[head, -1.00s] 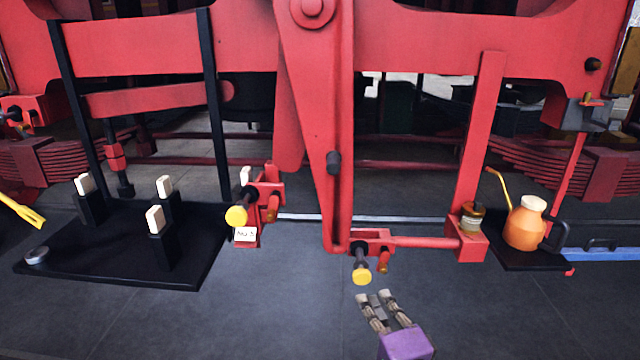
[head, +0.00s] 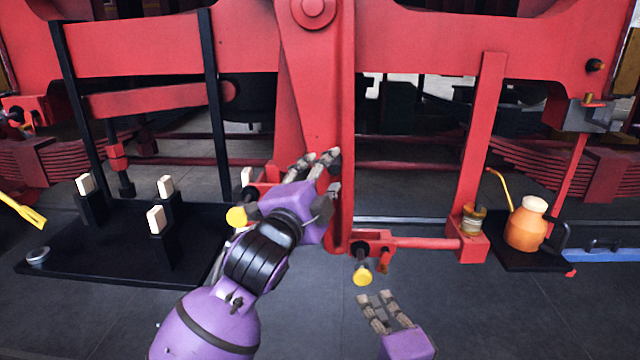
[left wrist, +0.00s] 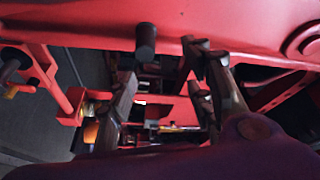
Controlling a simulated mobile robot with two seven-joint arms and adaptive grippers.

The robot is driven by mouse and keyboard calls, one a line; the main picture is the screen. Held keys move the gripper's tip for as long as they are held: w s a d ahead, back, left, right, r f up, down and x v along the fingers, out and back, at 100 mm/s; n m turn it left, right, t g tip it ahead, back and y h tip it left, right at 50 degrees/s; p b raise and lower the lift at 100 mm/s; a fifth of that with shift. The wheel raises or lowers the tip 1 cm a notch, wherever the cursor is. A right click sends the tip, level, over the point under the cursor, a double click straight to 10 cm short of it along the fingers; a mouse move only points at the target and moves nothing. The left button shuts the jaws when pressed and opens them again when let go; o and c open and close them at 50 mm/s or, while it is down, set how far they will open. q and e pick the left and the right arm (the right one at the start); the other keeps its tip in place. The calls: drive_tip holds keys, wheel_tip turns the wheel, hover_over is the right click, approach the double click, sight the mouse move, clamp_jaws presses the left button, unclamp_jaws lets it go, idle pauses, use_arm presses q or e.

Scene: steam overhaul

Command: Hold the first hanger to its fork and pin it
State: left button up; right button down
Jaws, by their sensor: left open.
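A red tapered hanging lever (head: 308,100), which I take for the hanger, runs down the middle of the head view. My left gripper (head: 318,158) is open in front of it, beside a dark peg on its face. The peg (left wrist: 146,40) shows in the left wrist view ahead of the parted fingers; contact cannot be told. A red fork with a yellow-ended pin (head: 236,217) is mostly hidden behind my left arm. A second red fork bracket (head: 376,242) with a yellow-ended pin (head: 362,275) is at the lever's foot. My right gripper (head: 375,298) is open and empty below it.
A black tray (head: 110,262) with several white-topped posts is at left. An orange jug (head: 526,225) and a small jar (head: 473,218) stand at right. Red beams and posts surround the lever. The floor in front is clear.

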sight(331, 168)
use_arm(q)
drive_tip(key=shift+w+d+f+m+g+y, duration=0.1)
drive_tip(key=shift+w+d+f+m+y, duration=0.15)
drive_tip(key=shift+w+m, duration=0.85)
drive_tip(key=shift+w+d+f+m+g+y, duration=0.15)
drive_tip(key=shift+w+d+f, duration=0.15)
drive_tip(key=shift+w, duration=1.7)
drive_tip(key=shift+w+d+f+m+g+y, duration=0.1)
drive_tip(key=shift+w+d+f+m+y, duration=0.15)
drive_tip(key=shift+w+m, duration=0.85)
drive_tip(key=shift+w+n, duration=0.4)
drive_tip(key=shift+n, duration=0.05)
clamp_jaws()
drive_tip(key=shift+r, duration=0.25)
drive_tip(key=shift+d, duration=0.1)
